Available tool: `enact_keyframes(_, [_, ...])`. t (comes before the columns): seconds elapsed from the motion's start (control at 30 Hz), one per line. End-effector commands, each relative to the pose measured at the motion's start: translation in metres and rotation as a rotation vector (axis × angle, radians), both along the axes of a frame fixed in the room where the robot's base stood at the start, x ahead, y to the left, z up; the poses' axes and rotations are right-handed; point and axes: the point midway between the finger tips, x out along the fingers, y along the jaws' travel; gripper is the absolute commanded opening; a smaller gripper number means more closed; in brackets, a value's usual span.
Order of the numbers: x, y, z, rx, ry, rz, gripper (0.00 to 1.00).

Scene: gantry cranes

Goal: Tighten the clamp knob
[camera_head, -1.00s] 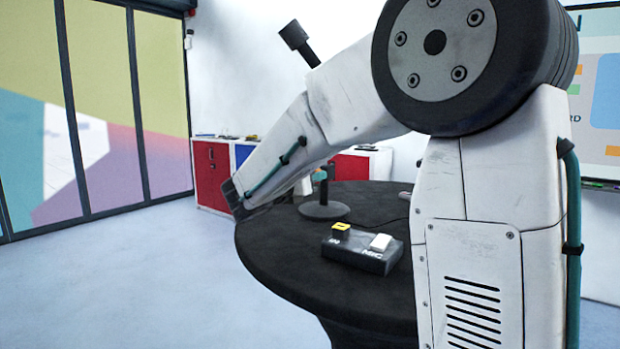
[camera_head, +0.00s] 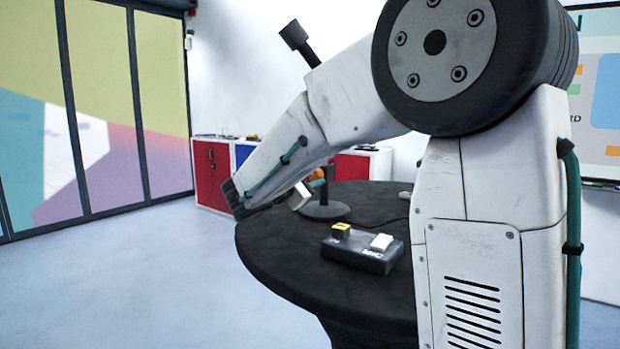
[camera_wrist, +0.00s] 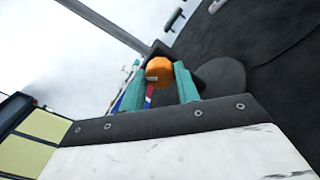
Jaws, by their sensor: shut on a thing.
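The clamp knob (camera_wrist: 159,71) is orange and sits between the teal fingers of my gripper (camera_wrist: 160,76) in the wrist view. My gripper is shut on it, with one finger on each side. In the head view a little of the orange knob (camera_head: 317,173) shows past my forearm. A dark stand with a round base (camera_head: 323,212) is below it on the table, and the base also shows in the wrist view (camera_wrist: 222,76). My arm hides much of the gripper in the head view.
The round black table (camera_head: 290,255) carries a dark control box (camera_head: 362,255) with a yellow button and a white switch, nearer than the stand. Red and blue cabinets (camera_head: 212,175) stand by the back wall. The floor at left is clear.

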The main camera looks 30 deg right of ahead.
Motion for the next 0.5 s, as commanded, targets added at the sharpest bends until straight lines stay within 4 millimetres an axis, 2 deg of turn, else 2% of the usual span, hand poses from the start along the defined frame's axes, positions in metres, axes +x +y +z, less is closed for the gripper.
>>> enact_keyframes(0.5, [-0.0006,-0.0003,-0.0005,0.13,-0.356,-0.002,0.09])
